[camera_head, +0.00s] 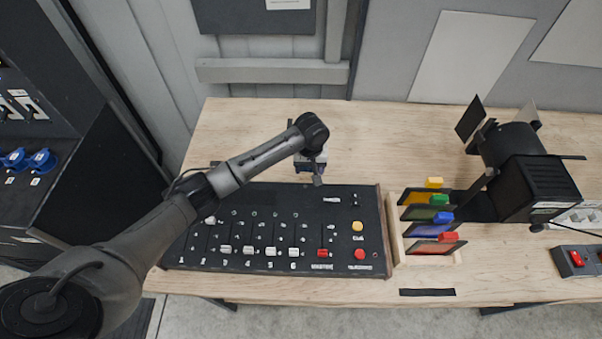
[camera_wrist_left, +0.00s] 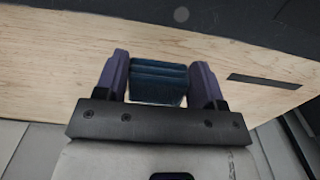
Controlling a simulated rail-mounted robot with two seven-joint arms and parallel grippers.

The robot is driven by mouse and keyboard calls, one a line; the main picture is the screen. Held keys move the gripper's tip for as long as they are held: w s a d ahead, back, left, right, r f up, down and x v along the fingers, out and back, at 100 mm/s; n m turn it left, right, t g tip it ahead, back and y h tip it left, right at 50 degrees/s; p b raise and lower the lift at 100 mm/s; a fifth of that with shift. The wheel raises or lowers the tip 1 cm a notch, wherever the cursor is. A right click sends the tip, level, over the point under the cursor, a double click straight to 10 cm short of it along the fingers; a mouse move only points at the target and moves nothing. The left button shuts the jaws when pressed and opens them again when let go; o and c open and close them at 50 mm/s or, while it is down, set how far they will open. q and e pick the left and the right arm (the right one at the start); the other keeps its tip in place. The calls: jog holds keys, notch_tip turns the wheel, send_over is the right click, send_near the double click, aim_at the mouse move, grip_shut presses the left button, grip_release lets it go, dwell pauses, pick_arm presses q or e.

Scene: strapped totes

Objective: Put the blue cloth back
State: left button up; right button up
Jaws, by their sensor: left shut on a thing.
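The blue cloth (camera_wrist_left: 158,82) looks like a small folded stack of dark blue layers in the left wrist view. My left gripper (camera_wrist_left: 161,68) is shut on it, with one finger on each side. In the head view my left gripper (camera_head: 311,170) is over the wooden table, just behind the black control desk's back edge. There the cloth is mostly hidden by the gripper. I cannot tell whether the cloth touches the table. My right gripper is in neither view.
The black control desk (camera_head: 300,200) with sliders and buttons fills the table's front left. A wooden rack (camera_head: 393,215) of coloured filter frames stands right of it, and a black lamp (camera_head: 532,178) further right. The wooden table (camera_head: 400,140) is clear behind the rack.

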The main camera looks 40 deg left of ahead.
aim_at(300, 178)
pick_arm(q)
jog(key=a+f, duration=0.1)
jog(key=a, duration=0.1)
jog(key=a+f, duration=0.1)
jog(key=shift+s+a+f, duration=0.1)
jog(key=shift+a+f, duration=0.05)
jog(key=shift+a, duration=0.2)
jog(key=shift+f+b, duration=0.3)
jog(key=shift+f, duration=1.7)
jog(key=o, duration=0.9)
jog(key=shift+f, duration=0.15)
jog(key=shift+c, duration=0.2)
notch_tip(300, 178, up, 12)
jog(key=shift+r+p, duration=0.2)
jog(key=shift+p, duration=0.45)
